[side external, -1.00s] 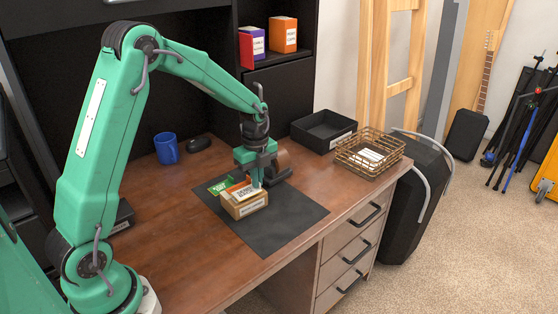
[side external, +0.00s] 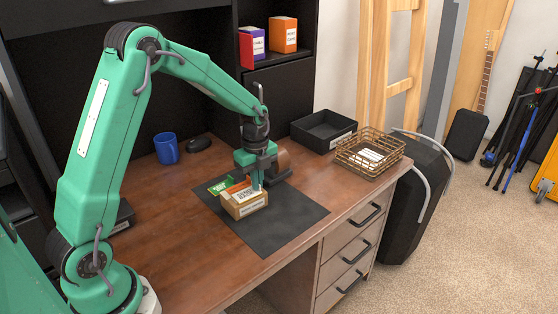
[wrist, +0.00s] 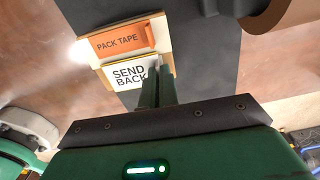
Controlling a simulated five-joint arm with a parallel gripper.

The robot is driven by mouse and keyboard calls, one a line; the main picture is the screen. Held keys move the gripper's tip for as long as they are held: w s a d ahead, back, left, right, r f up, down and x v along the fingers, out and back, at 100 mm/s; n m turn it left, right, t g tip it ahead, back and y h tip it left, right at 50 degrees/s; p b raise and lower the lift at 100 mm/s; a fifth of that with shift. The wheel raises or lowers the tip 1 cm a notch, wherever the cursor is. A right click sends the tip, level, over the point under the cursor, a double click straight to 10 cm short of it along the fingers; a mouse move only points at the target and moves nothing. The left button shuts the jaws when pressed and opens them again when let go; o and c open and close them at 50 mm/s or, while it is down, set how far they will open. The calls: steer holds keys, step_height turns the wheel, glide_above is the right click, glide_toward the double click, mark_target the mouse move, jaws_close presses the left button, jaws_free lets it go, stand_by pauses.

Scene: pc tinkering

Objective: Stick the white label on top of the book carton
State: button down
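The book carton (side external: 250,211) is a small tan box with a white strip on its front, standing on the dark mat. The white label (wrist: 128,74) reads "SEND BACK" and lies at the carton's top, beside an orange piece marked "PACK TAPE" (wrist: 122,41). In the side view the label (side external: 246,194) looks nearly level with the top; whether it touches all over I cannot tell. My gripper (wrist: 158,70) points down at the label's edge, its fingers close together with that edge seemingly between them. The fingertips hide that edge.
A green card (side external: 220,186) lies behind the carton on the mat (side external: 285,225). A brown roll (side external: 283,160) stands close behind my gripper. A black tray (side external: 318,130), wire basket (side external: 369,152) and blue mug (side external: 166,148) stand farther off. The mat's front is clear.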

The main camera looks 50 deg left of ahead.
steer(key=shift+f, duration=0.35)
stand_by(1.0)
steer(key=c, duration=1.6)
jaws_free()
steer(key=shift+r, duration=0.2)
steer(key=shift+r, duration=3.75)
